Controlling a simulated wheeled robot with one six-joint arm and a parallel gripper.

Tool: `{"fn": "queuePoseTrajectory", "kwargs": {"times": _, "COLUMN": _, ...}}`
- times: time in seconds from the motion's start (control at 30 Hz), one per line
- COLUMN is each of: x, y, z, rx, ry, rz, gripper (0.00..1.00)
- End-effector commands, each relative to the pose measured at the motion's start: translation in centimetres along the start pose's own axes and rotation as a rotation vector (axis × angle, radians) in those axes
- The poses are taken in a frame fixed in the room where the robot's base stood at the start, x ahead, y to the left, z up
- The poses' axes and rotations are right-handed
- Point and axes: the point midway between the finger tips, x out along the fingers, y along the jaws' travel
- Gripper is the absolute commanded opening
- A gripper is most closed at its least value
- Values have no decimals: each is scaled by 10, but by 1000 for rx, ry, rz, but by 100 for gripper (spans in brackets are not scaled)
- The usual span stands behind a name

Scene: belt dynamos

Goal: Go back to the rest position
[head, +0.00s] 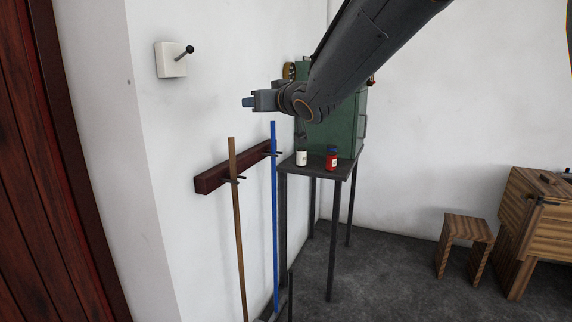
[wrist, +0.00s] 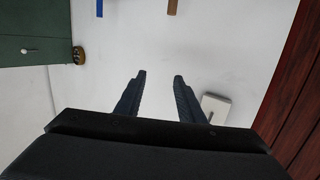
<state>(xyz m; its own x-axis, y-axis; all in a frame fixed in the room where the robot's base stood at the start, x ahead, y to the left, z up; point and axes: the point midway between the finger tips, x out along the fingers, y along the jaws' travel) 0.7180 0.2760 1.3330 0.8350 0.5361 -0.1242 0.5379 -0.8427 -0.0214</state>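My gripper (head: 249,102) is at the end of my dark grey arm, which reaches in from the upper right in the head view. It is in the air in front of the white wall, above the blue pole and the wooden pole. In the wrist view its two fingers (wrist: 160,76) stand apart with only the white wall showing between them. The gripper is open and empty. A white wall box with a black lever (head: 172,59) is to the left of the gripper; its edge also shows in the wrist view (wrist: 215,108).
A green cabinet (head: 335,125) stands on a dark table (head: 318,171) with a white bottle (head: 301,158) and a red bottle (head: 331,160). A wooden pole (head: 236,220) and a blue pole (head: 274,210) lean at a wall rack (head: 210,180). A wooden stool (head: 467,228) is at right.

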Motion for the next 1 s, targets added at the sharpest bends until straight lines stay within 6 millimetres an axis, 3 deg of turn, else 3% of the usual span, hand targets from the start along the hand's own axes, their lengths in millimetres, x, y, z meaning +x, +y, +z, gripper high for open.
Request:
{"fn": "queuePoseTrajectory", "kwargs": {"times": 0.03, "x": -10, "y": 20, "z": 26, "rx": 11, "ry": -60, "rz": 54, "gripper": 35}}
{"fn": "queuePoseTrajectory", "kwargs": {"times": 0.2, "x": -53, "y": 70, "z": 110, "rx": 48, "ry": -268, "rz": 207, "gripper": 35}}
{"fn": "queuePoseTrajectory", "kwargs": {"times": 0.47, "x": -150, "y": 112, "z": 234, "rx": 128, "ry": -611, "rz": 375, "gripper": 35}}
{"fn": "queuePoseTrajectory", "kwargs": {"times": 0.63, "x": -227, "y": 113, "z": 308, "rx": 204, "ry": -845, "rz": 437, "gripper": 35}}
{"fn": "queuePoseTrajectory", "kwargs": {"times": 0.8, "x": -309, "y": 94, "z": 368, "rx": 299, "ry": -1072, "rz": 462, "gripper": 35}}
{"fn": "queuePoseTrajectory", "kwargs": {"times": 1.0, "x": -374, "y": 64, "z": 405, "rx": 389, "ry": -1250, "rz": 450, "gripper": 35}}
